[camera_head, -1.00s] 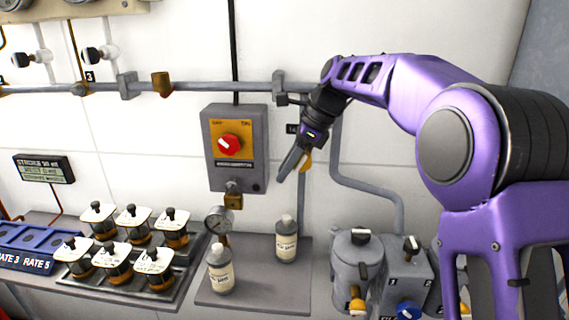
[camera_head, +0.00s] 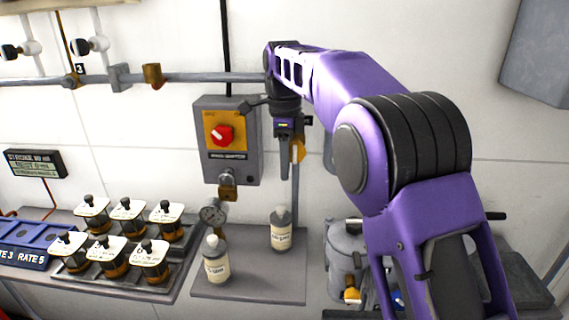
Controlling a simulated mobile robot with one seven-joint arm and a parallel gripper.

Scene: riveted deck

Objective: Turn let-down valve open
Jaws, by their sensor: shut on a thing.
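What I take for the let-down valve shows as a small orange-yellow handle (camera_head: 298,150) by the vertical grey pipe, right of the switch box. The valve body is largely hidden behind my wrist. My gripper (camera_head: 287,160) points down at this handle and is shut on it. The fingers are small and dark here, so their exact contact is hard to see. I cannot tell the valve's angle.
The switch box (camera_head: 246,166) with a red knob (camera_head: 222,135) is close on the left. Two bottles (camera_head: 281,228) (camera_head: 215,261) stand on the shelf below. Several lidded jars (camera_head: 103,258) stand further left. A grey canister (camera_head: 345,246) is at lower right.

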